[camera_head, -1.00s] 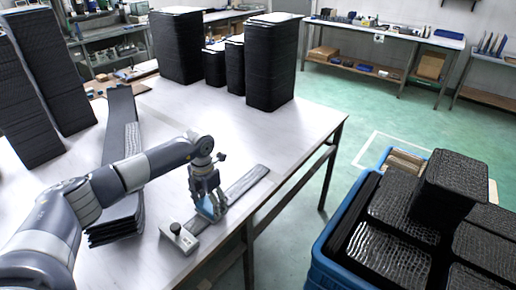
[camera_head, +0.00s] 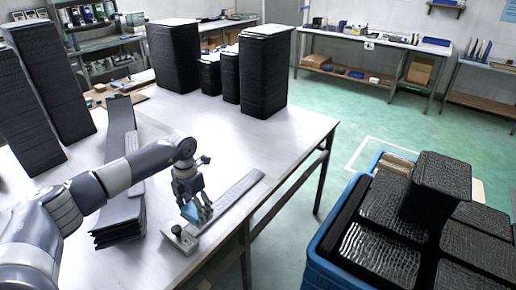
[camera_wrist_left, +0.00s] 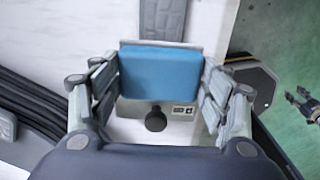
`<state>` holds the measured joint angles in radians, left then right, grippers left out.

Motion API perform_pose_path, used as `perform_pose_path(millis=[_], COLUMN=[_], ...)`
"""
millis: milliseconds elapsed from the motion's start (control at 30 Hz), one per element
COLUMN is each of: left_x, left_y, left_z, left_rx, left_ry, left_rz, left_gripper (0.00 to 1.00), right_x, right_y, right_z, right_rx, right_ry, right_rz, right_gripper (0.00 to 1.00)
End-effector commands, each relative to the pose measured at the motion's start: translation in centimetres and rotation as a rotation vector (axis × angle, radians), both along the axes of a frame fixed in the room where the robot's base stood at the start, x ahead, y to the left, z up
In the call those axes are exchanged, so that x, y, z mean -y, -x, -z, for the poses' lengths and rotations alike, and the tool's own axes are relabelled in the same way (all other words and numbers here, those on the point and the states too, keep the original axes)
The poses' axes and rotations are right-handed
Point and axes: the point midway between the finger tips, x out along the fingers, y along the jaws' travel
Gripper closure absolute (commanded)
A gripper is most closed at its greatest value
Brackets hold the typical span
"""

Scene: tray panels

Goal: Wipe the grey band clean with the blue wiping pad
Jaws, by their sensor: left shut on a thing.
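The grey band (camera_head: 238,189) is a narrow strip lying near the table's right edge. Its near part passes under my left gripper, and it also shows at the top of the left wrist view (camera_wrist_left: 163,18). My left gripper (camera_head: 196,210) points down and is shut on the blue wiping pad (camera_wrist_left: 160,73), near the band's near end. The pad spans between both fingers; whether its underside touches the band is hidden. Any dirt is too small to make out. What looks like my right gripper (camera_wrist_left: 302,98) shows at the right edge of the wrist view, fingers apart.
A small block with a dark knob (camera_head: 179,238) stands close beside the pad at the band's near end. A stack of long dark panels (camera_head: 122,215) lies left of it. Tall black stacks (camera_head: 265,75) stand behind. A blue crate (camera_head: 317,262) of black panels is at right.

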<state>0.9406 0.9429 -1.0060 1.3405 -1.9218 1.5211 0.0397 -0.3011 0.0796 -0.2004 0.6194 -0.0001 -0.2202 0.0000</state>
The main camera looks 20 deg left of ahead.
Motion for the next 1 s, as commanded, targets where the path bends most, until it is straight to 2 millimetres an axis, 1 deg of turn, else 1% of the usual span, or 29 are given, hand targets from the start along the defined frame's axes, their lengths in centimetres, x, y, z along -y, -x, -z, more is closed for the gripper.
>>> perform_pose_path(millis=[33,100,300,400,733,1000], left_x=[-0.2,-0.4,-1.0,-1.2,-1.3,-1.3], left_y=[0.0,0.0,0.1,0.2,0.2,0.2], left_z=[-0.8,-1.5,-3.2,-3.8,-3.8,-3.8], left_rx=[0.001,0.001,0.002,0.001,0.001,0.001], left_ry=[-0.001,-0.001,0.000,0.000,0.000,0.000], left_rz=[-0.002,-0.002,-0.004,-0.005,-0.006,-0.006], left_gripper=[0.53,0.53,0.53,0.53,0.53,0.53], right_x=[0.1,0.2,0.3,0.3,0.3,-0.1], right_y=[-0.2,-0.4,-0.4,-0.4,-0.2,-0.1], right_z=[-0.6,-1.1,-2.2,-2.5,-2.5,-2.4], right_rx=[0.003,0.006,0.006,0.006,0.004,0.002], right_ry=[0.001,0.003,0.003,0.003,0.003,-0.002], right_rz=[-0.001,-0.001,-0.001,-0.001,0.000,0.002], right_gripper=[0.52,0.52,0.52,0.52,0.52,0.52])
